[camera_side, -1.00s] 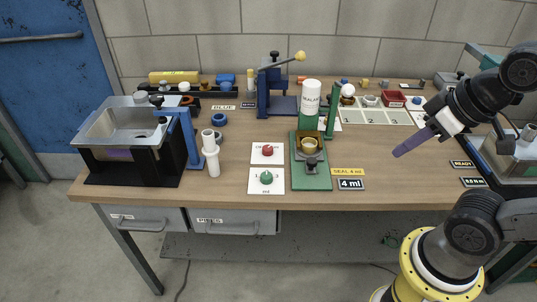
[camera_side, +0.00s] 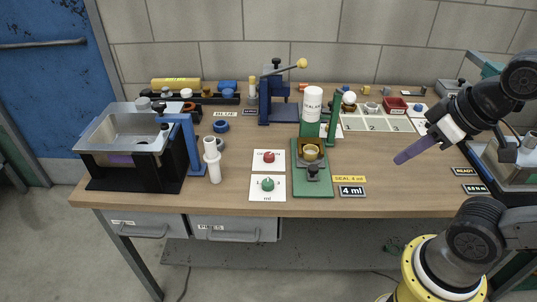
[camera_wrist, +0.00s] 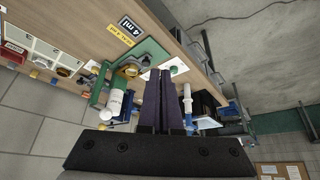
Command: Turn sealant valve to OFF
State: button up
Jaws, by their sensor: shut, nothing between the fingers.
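The sealant station has a green base (camera_side: 312,186), a white bottle marked SEALANT (camera_side: 312,104) upright at its back, and a brass cup (camera_side: 311,152) in front of it. A red knob (camera_side: 268,156) and a green knob (camera_side: 267,183) sit on white cards left of the base. The card print is too small to read, so I cannot tell which knob is the valve or its setting. My gripper (camera_side: 399,159) is shut and empty, above the table right of the station, touching nothing. The wrist view shows its dark fingers (camera_wrist: 158,76) together and the bottle (camera_wrist: 115,102) beyond.
A "4 ml" plate (camera_side: 352,191) lies right of the green base. A blue press (camera_side: 277,100) with a lever stands behind. A metal basin (camera_side: 128,131) and white pipe piece (camera_side: 213,160) are at left. A numbered tray (camera_side: 377,124) lies at back right. Table is bare below my gripper.

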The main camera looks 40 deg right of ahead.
jog(key=o, duration=0.5)
jog(key=shift+s+m, duration=0.1)
jog(key=shift+m, duration=0.2)
jog(key=shift+c, duration=0.2)
jog(key=o, duration=0.5)
jog(key=r, duration=0.1)
jog(key=w+r+m, duration=0.1)
jog(key=r+m, duration=0.1)
jog(key=shift+w+r, duration=0.15)
jog(key=shift+w, duration=0.1)
jog(key=shift+o, duration=0.7)
jog(key=w+r+m, duration=0.2)
jog(key=w+r, duration=0.3)
jog(key=w, duration=0.1)
jog(key=m+g, duration=0.6)
send_over(269, 154)
notch_tip(269, 154, down, 18)
notch_tip(269, 154, down, 14)
jog(key=shift+r, duration=0.15)
